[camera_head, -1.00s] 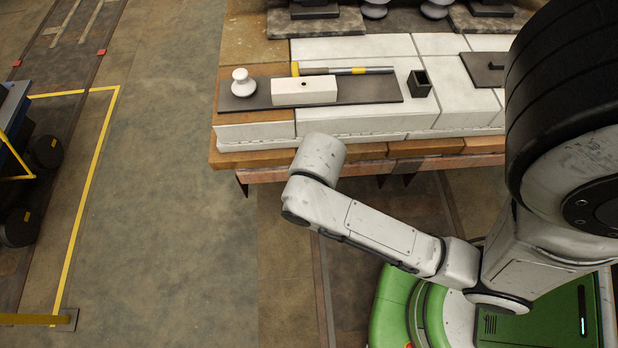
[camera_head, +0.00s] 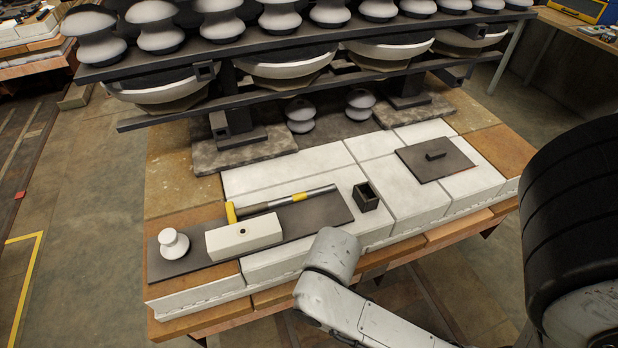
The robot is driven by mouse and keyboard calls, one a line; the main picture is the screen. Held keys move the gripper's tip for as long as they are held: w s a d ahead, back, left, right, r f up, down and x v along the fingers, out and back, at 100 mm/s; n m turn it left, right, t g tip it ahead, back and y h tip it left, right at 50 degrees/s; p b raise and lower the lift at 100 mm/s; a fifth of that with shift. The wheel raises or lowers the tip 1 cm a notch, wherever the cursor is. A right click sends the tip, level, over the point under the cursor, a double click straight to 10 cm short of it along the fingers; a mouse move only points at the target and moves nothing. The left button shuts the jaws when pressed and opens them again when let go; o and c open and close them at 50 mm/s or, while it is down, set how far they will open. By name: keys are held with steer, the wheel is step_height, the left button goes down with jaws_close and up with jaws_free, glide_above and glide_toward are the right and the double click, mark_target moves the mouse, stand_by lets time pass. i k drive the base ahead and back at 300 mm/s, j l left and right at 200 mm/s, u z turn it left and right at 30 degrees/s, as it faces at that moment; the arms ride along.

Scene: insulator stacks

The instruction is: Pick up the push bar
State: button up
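The push bar (camera_head: 285,200) appears to be the slim grey bar with yellow bands and a yellow crosspiece at its left end. The white block hides a little of the crosspiece's lower part. My pale arm shows at the bottom centre, in front of the table edge and short of the bar. My gripper is not visible, so its state does not show.
A white knob-shaped insulator (camera_head: 173,243) stands left of the block. A small open black box (camera_head: 365,196) is right of the bar. A rack of insulators (camera_head: 330,40) overhangs the back.

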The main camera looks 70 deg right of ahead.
mark_target(233, 214)
steer(key=z, duration=2.1)
steer(key=u, duration=2)
steer(key=i+l+u, duration=0.15)
steer(key=u, duration=0.3)
steer(key=i+l+u, duration=0.1)
steer(key=l+u, duration=0.2)
steer(key=u, duration=0.15)
steer(key=i+l+u, duration=0.1)
steer(key=l+u, duration=0.15)
steer(key=u, duration=0.2)
